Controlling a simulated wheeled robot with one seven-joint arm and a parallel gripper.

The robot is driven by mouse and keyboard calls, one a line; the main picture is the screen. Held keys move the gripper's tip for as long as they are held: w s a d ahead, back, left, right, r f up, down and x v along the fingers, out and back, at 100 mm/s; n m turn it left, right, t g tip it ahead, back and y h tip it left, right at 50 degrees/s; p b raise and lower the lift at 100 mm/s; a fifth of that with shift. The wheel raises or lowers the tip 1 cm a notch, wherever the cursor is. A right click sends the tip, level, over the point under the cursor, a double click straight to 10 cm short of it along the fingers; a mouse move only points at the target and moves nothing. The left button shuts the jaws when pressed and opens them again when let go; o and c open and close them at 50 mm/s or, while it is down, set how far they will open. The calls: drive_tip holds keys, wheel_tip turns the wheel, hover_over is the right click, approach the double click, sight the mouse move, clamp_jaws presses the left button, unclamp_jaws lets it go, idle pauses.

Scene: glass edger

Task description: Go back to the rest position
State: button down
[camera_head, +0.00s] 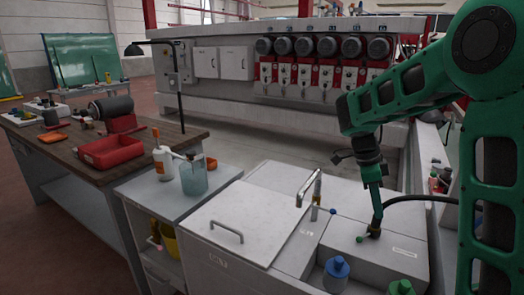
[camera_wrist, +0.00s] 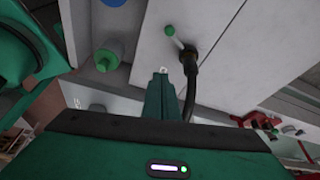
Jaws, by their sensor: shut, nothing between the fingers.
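My gripper (camera_head: 377,218) points down over the pale machine top at the right of the head view. In the wrist view my gripper's fingers (camera_wrist: 162,76) are together, with nothing held between them. A small green-tipped valve or lever (camera_head: 360,239) is on the machine top just beside the fingertips; in the wrist view the green tip (camera_wrist: 170,31) is ahead of the fingers and apart from them. A black hose (camera_wrist: 188,95) passes close beside the fingers. My arm hides part of the machine's right side.
A blue-capped bottle (camera_head: 336,270) and a green-capped bottle (camera_head: 402,288) stand in a recess nearby. A bent metal tap (camera_head: 310,192) rises left of my gripper. The glass edger (camera_head: 220,92) with its motors stands behind. A wooden-topped bench (camera_head: 55,150) is at left.

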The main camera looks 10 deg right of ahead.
drive_tip(key=s+d+n+t+y, duration=0.1)
drive_tip(key=s+n+y, duration=0.2)
drive_tip(key=s+n, duration=1.3)
drive_tip(key=s, duration=1.3)
drive_tip(key=shift+d+t+y, duration=0.25)
drive_tip(key=shift+t+y, duration=0.15)
